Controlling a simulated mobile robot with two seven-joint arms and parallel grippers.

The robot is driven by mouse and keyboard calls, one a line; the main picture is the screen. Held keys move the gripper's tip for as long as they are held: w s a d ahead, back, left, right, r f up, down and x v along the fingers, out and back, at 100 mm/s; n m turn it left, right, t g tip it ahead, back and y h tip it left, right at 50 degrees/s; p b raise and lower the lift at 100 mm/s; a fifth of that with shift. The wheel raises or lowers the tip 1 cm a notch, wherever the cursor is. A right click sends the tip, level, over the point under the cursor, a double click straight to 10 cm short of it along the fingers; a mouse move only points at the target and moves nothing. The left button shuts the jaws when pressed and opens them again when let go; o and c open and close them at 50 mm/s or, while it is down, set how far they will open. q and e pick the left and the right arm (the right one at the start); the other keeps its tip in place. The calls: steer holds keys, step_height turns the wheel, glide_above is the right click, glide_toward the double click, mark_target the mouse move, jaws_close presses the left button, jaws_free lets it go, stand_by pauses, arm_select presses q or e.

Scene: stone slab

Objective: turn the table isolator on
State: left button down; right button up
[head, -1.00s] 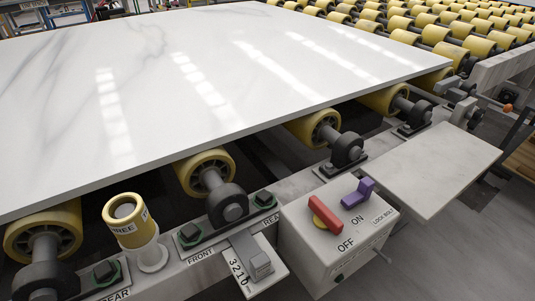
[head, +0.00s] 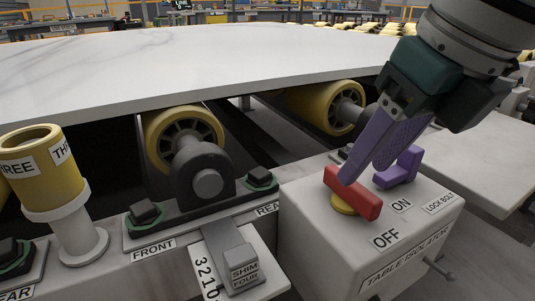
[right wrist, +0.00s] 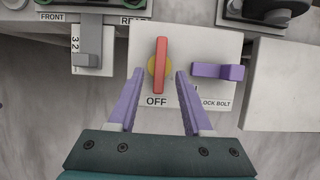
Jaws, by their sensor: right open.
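The table isolator is a pale box (head: 320,240) on the front rail, with a red handle (head: 352,193) on a yellow round base (head: 344,208). The labels OFF and ON are on its top, and the handle points toward OFF in the right wrist view (right wrist: 161,65). My right gripper (head: 365,175) is at the red handle in the head view. In the right wrist view, its purple fingers (right wrist: 157,72) are open, one to each side of the handle's OFF end. Contact is not clear. My left gripper is out of view.
A purple lock bolt (head: 400,168) stands close to the right of the red handle. A shim slider (head: 236,262) and a yellow cylinder on a white post (head: 45,165) are to the left. The white slab (head: 230,65) lies on yellow rollers behind.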

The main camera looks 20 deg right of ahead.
mark_target(356, 184)
steer(key=shift+b+x, duration=0.45)
steer(key=shift+x, duration=1.55)
jaws_close()
